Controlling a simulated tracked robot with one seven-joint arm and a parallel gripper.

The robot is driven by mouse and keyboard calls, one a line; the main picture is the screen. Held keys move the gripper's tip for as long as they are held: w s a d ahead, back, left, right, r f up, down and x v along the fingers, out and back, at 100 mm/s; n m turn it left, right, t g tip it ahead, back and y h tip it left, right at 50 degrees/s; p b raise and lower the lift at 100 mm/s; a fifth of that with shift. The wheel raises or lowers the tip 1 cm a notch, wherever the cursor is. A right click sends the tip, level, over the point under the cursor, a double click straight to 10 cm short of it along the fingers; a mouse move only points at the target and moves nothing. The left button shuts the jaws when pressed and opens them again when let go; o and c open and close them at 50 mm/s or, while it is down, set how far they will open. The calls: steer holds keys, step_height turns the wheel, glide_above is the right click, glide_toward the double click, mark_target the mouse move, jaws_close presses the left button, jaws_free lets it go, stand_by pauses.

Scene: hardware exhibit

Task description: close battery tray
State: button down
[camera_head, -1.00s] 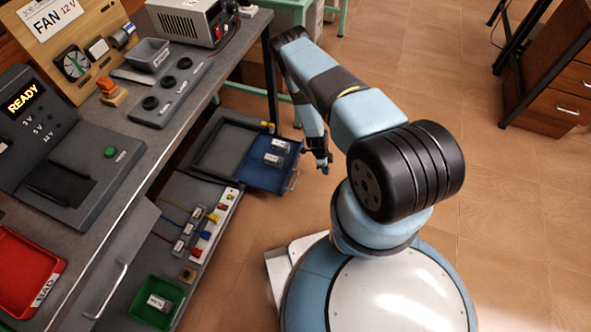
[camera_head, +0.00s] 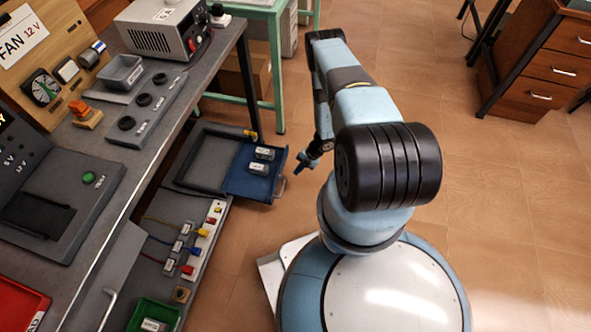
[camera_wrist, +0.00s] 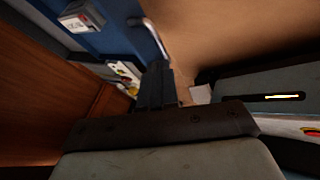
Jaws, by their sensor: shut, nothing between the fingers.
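The blue battery tray (camera_head: 238,183) is pulled out from under the bench, at the right end of a grey tray section. Two labelled white-and-grey batteries (camera_head: 258,168) lie in it. Its metal handle (camera_head: 281,187) is on its right side. My gripper (camera_head: 300,168) is just right of the tray, pointing down and left, and appears apart from it. In the wrist view my closed fingers (camera_wrist: 157,85) are in the middle, with the tray's blue wall (camera_wrist: 112,38), handle (camera_wrist: 155,38) and one battery (camera_wrist: 82,18) beyond them. Nothing is held.
The workbench (camera_head: 150,160) stands to the left. Below it a grey shelf carries a terminal strip (camera_head: 205,240) with several coloured plugs, and a green tray (camera_head: 165,312). A wooden drawer cabinet (camera_head: 535,65) stands far right. The floor right of my body is clear.

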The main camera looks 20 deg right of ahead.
mark_target(285, 178)
steer(key=a+f, duration=0.2)
steer(key=a, duration=0.1)
steer(key=w+a+f, duration=0.1)
steer(key=a+f, duration=0.2)
steer(key=shift+w+a+f, duration=0.1)
steer(key=shift+w+f, duration=0.05)
steer(key=shift+f, duration=0.15)
steer(key=shift+w+a, duration=0.4)
steer(key=shift+a, duration=0.2)
